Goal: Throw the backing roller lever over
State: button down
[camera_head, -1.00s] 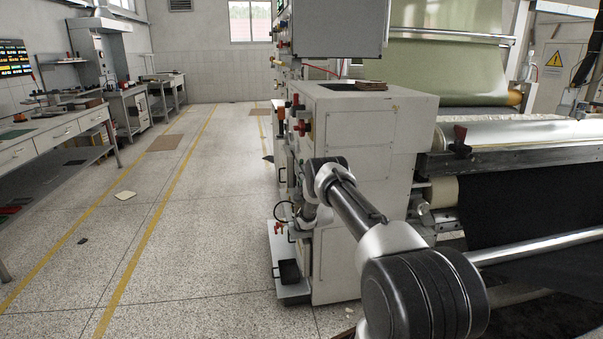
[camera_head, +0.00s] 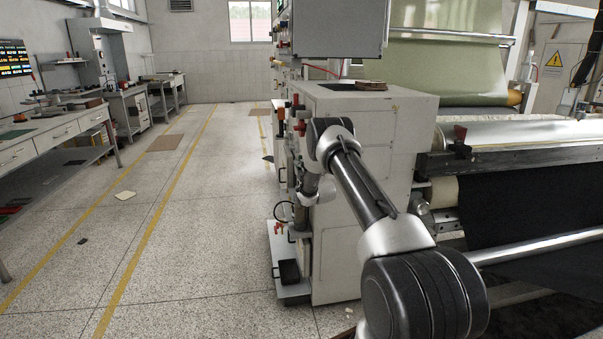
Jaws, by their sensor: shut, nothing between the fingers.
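The machine's left side carries small red-handled levers. One red lever (camera_head: 296,100) stands near the top corner, and another red handle (camera_head: 279,227) sits low beside a black hose loop. A dark red knob (camera_head: 460,134) stands on the roller frame at the right. I cannot tell which of these is the backing roller lever. My arm rises from the lower right, bends in front of the white cabinet, and drops to my gripper (camera_head: 303,198) beside the machine's left face. My gripper is small, partly hidden behind my arm, and shut and empty. I cannot tell whether it touches anything.
The white machine cabinet (camera_head: 360,250) stands close behind my arm. Rollers with dark sheet (camera_head: 530,200) and a metal bar (camera_head: 540,245) fill the right. The speckled floor (camera_head: 190,250) at left is largely open, with workbenches (camera_head: 60,150) along the wall.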

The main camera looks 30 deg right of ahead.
jog(key=shift+w+d+r+g, duration=0.2)
jog(key=shift+w+r+g, duration=0.25)
jog(key=shift+w+g, duration=0.3)
dwell(0.4)
